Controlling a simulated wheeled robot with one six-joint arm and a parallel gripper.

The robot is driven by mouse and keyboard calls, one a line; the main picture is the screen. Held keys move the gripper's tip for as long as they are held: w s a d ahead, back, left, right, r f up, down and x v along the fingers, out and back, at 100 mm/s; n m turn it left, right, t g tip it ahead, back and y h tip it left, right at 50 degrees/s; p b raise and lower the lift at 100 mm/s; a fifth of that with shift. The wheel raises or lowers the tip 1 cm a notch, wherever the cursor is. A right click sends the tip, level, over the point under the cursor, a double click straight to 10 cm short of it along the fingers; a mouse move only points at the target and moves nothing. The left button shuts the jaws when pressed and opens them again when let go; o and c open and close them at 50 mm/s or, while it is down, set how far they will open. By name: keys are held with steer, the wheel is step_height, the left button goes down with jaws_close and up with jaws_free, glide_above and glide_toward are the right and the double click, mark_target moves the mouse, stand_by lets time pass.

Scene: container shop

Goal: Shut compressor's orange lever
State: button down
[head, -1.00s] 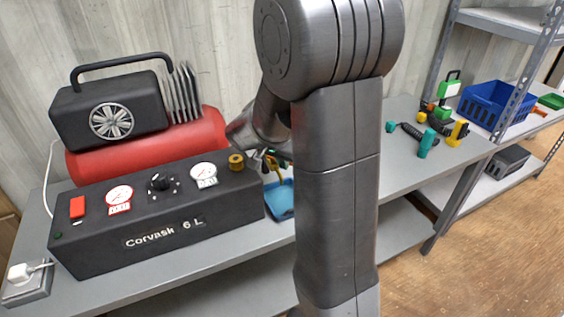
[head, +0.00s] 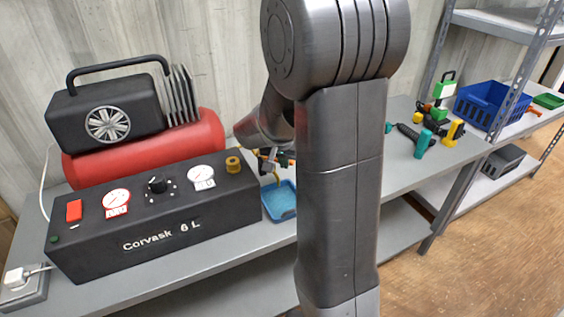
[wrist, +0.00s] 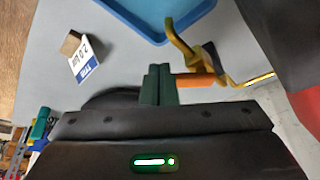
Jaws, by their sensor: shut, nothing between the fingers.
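The compressor (head: 150,215) is a black box with gauges, a knob and a red tank, standing on the grey bench at left in the head view. In the wrist view its dark side (wrist: 283,35) shows at upper right. The orange lever (wrist: 196,80) lies just right of my fingertips, joined to a bent yellow-brass piece (wrist: 186,45). My gripper (wrist: 158,85) is shut and empty, its green fingertips against or very close to the lever's end; I cannot tell whether they touch. In the head view my arm hides most of the gripper and lever.
A blue tray (head: 281,202) lies on the bench right of the compressor, close to the gripper. A small labelled block (wrist: 82,57) stands on the bench. Tools (head: 425,140) and a blue bin (head: 490,108) are farther right. A socket box (head: 22,290) is at left.

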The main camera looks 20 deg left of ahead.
steer(key=n, duration=0.1)
steer(key=w+n+p, duration=0.1)
steer(key=w+n+y, duration=0.1)
steer(key=shift+w+d+n+g, duration=0.1)
steer(key=shift+d+n+g, duration=0.2)
steer(key=shift+w+a, duration=0.1)
steer(key=shift+w, duration=1.05)
steer(key=shift+a, duration=0.1)
